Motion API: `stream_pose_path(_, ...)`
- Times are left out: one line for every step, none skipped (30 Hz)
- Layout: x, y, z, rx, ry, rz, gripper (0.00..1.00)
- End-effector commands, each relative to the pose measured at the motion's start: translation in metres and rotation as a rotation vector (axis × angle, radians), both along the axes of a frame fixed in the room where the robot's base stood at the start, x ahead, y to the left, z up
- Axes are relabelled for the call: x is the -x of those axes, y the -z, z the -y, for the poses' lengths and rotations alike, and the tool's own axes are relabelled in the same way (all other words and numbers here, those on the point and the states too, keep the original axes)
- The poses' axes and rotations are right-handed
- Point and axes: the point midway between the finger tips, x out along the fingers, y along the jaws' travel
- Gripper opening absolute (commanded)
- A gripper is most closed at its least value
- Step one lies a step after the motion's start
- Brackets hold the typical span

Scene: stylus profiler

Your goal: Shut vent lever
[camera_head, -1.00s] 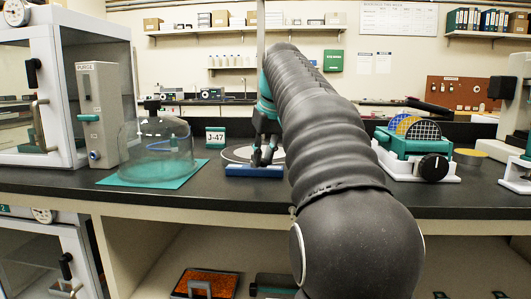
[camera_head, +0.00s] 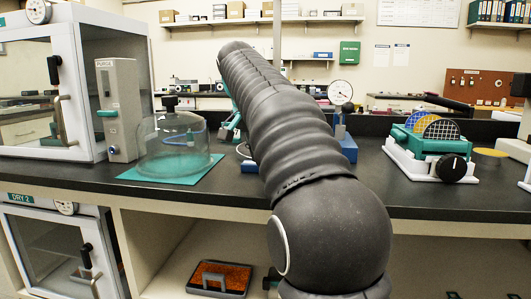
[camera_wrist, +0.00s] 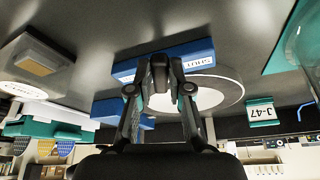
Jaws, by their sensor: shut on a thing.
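In the wrist view, which is upside down, my gripper (camera_wrist: 160,72) has its fingertips together over a long blue block (camera_wrist: 195,52). A white label reading SHUT (camera_wrist: 198,60) is on the block, beside the fingertips. The gripper is shut on what looks like the vent lever; the piece between the fingertips is mostly hidden. A round pale disc (camera_wrist: 215,92) with a grey rim lies behind the fingers.
A glass bell jar (camera_head: 175,148) on a teal mat (camera_head: 128,174) stands left of my arm. A grey PURGE box (camera_head: 118,110) and a cabinet (camera_head: 75,30) are farther left. A dial gauge (camera_head: 340,92) and a teal wafer holder (camera_head: 430,143) are right. A J-47 sign (camera_wrist: 262,111) is near the disc.

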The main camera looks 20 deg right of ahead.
Motion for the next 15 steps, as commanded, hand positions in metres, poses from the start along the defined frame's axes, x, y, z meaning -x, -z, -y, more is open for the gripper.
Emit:
stream_pose_path(-0.003, -0.001, -0.002, 0.001, 0.037, 0.002, 0.00)
stream_pose_path(-0.005, 0.000, -0.002, 0.001, 0.062, 0.003, 0.00)
stream_pose_path(-0.006, 0.000, -0.003, 0.001, 0.095, 0.002, 0.00)
stream_pose_path(-0.007, -0.001, -0.004, 0.001, 0.118, 0.004, 0.00)
stream_pose_path(-0.008, 0.000, -0.004, 0.001, 0.140, 0.003, 0.00)
stream_pose_path(-0.009, 0.000, -0.005, 0.000, 0.167, 0.003, 0.00)
stream_pose_path(-0.010, 0.000, -0.005, 0.001, 0.186, 0.004, 0.00)
stream_pose_path(-0.011, -0.001, -0.005, 0.001, 0.206, 0.003, 0.00)
stream_pose_path(-0.012, -0.001, -0.006, 0.002, 0.229, 0.003, 0.00)
stream_pose_path(-0.013, 0.000, -0.006, 0.000, 0.245, 0.004, 0.00)
stream_pose_path(-0.013, 0.000, -0.006, 0.001, 0.260, 0.003, 0.00)
stream_pose_path(-0.014, -0.001, -0.007, 0.000, 0.278, 0.004, 0.00)
stream_pose_path(-0.014, -0.001, -0.007, 0.000, 0.290, 0.004, 0.00)
stream_pose_path(-0.015, -0.001, -0.007, 0.000, 0.303, 0.004, 0.00)
stream_pose_path(-0.015, -0.001, -0.007, 0.001, 0.315, 0.003, 0.00)
